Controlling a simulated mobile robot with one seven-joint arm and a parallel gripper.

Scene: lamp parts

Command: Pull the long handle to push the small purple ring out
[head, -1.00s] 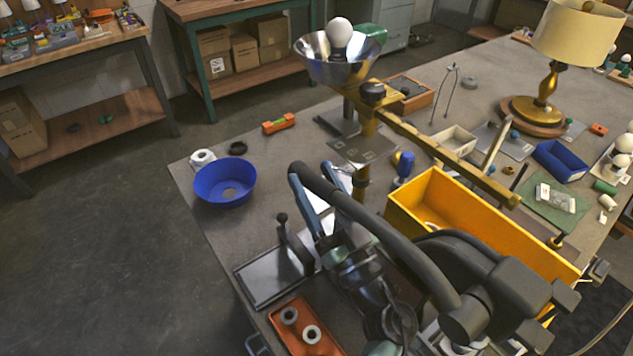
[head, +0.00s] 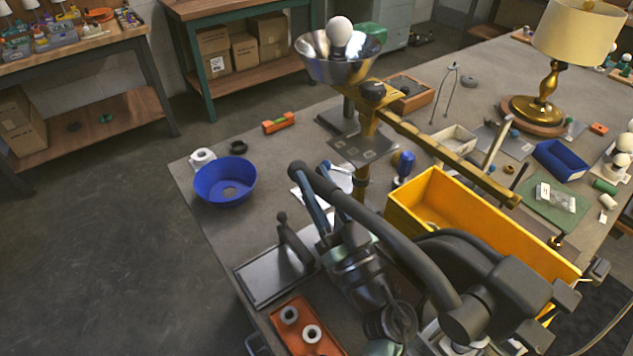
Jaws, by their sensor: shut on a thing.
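A long dark curved bar (head: 390,228) crosses the lower middle of the head view; it looks like the long handle. My gripper (head: 314,200) is at its far left end, with blue-grey fingers close around it. The gripper appears shut on the bar, but the exact contact is partly hidden by the bar and my wrist. A short dark upright lever (head: 290,240) stands on a grey metal plate (head: 262,282) just left of my gripper. I cannot make out a small purple ring.
A yellow bin (head: 480,232) stands right of my gripper. A blue bowl (head: 226,182) sits near the left table edge. An orange tray (head: 300,335) with pale rings lies in front.

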